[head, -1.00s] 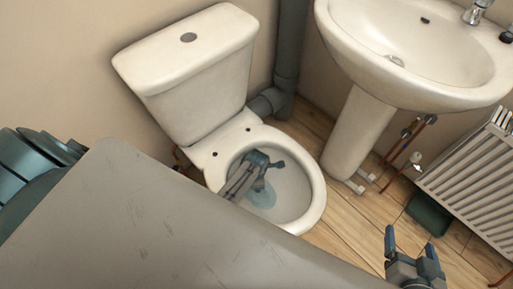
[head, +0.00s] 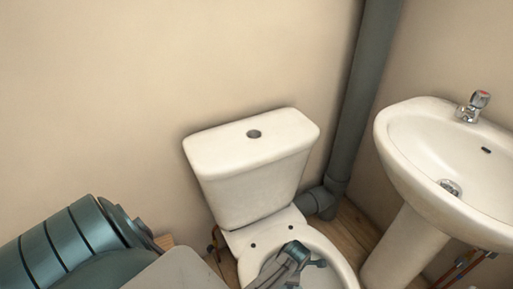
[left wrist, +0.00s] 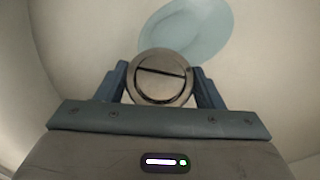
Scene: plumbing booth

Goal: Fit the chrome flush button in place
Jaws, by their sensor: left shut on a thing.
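The chrome flush button (left wrist: 163,78) is a round metal disc with a dividing line, shown face-on in the left wrist view. My left gripper (left wrist: 163,90) is shut on it, with a blue finger on each side. In the head view my left gripper (head: 296,252) is over the open toilet bowl (head: 338,262), and the button cannot be made out there. The cistern (head: 250,190) stands behind and above the gripper. A dark round opening (head: 254,134) is in the middle of its lid. My right gripper is out of view.
A grey waste pipe (head: 362,95) runs up the wall right of the cistern. A basin (head: 425,165) with a chrome tap (head: 474,106) stands at the right. The space above the cistern lid is clear.

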